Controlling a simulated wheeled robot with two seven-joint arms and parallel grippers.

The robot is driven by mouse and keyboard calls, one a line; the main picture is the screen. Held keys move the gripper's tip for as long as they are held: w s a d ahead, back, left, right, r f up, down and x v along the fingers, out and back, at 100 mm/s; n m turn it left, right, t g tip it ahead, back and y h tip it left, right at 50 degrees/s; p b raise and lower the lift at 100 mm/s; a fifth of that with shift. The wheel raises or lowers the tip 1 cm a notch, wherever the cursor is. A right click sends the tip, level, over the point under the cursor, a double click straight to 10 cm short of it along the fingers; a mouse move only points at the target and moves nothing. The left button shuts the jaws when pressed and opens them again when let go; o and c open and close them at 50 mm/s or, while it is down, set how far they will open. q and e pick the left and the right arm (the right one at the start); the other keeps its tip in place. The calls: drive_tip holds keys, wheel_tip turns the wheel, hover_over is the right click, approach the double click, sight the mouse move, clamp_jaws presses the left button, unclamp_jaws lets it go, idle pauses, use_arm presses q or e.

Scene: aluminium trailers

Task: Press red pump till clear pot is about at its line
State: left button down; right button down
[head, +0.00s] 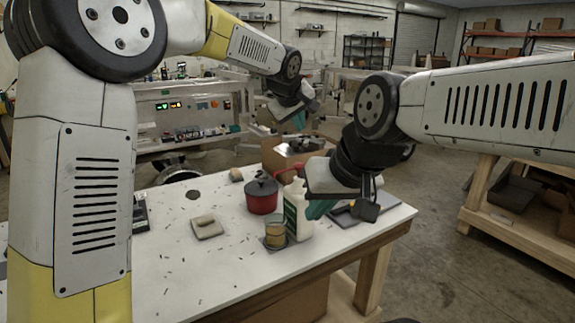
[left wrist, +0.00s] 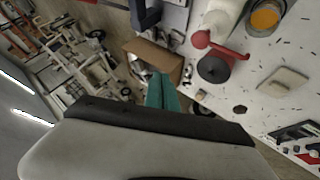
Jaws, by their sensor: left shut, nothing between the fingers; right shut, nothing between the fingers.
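The white bottle (head: 297,212) has a green label and stands on the white table. My left gripper (head: 299,121) is shut, empty and raised beyond the table.
A red pot with a black lid (head: 262,196) stands just behind and left of the bottle. A beige pad (head: 207,227) lies to the left. A cardboard box (head: 284,158) is beyond the table. Small dark bits are scattered over the otherwise open front left tabletop (head: 165,265).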

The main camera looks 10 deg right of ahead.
sight(300, 164)
use_arm(q)
drive_tip(key=shift+f, duration=4.35)
drive_tip(key=shift+f, duration=0.1)
drive_tip(key=shift+f, duration=0.3)
drive_tip(key=shift+f, duration=1.2)
drive_tip(key=shift+r, duration=1.55)
drive_tip(key=shift+r, duration=2.55)
